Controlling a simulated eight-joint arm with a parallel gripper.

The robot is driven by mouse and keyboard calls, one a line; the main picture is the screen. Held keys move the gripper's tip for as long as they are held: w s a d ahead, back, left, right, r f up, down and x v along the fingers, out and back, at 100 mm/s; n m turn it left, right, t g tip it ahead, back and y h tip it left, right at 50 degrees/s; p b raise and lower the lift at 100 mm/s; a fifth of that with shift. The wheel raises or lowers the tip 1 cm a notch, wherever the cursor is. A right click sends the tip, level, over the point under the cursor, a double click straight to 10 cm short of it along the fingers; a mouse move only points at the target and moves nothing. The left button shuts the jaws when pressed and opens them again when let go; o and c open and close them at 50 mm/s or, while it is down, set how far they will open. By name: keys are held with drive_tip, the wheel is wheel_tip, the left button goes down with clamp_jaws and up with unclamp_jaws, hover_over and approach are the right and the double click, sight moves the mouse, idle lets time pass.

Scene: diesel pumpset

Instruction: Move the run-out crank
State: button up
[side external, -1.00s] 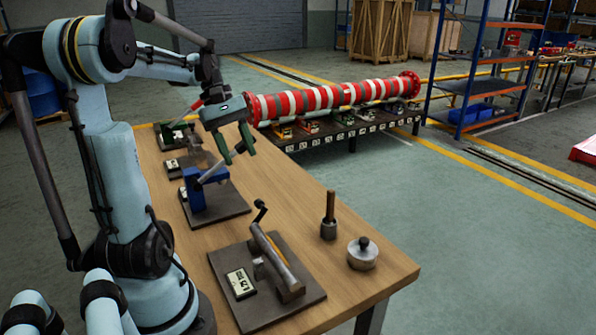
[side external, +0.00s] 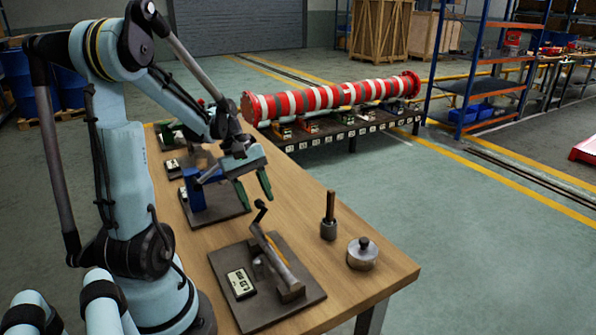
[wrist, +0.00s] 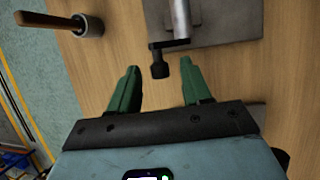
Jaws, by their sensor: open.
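A crank with a black grip (side external: 261,208) stands at the far end of the nearest fixture, a dark plate (side external: 225,262) carrying a slanted metal bar (side external: 277,258). My gripper (side external: 258,202) has green fingers, open and empty, pointing down above the table near the crank's grip. In the wrist view the black grip (wrist: 159,68) shows in line with the gap between my open fingers (wrist: 160,70), just beyond the tips. The metal shaft (wrist: 180,18) runs on to the plate (wrist: 225,25). I cannot tell the height between fingers and grip.
A blue fixture (side external: 196,190) stands on its own plate behind my gripper. A cup with an upright handle (side external: 329,222) and a round knobbed weight (side external: 362,254) stand right of the crank fixture. A red-and-white roll (side external: 335,97) lies on a bench beyond. The table's front right corner is clear.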

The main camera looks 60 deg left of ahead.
clamp_jaws()
drive_tip(key=shift+s+r+m+t, duration=0.2)
drive_tip(key=shift+s+t, duration=0.35)
drive_tip(key=shift+t, duration=0.4)
drive_tip(key=shift+s+r+m+t, duration=0.1)
drive_tip(key=shift+s+m+t, duration=0.1)
drive_tip(key=shift+s+t, duration=0.55)
drive_tip(key=shift+w, duration=0.2)
unclamp_jaws()
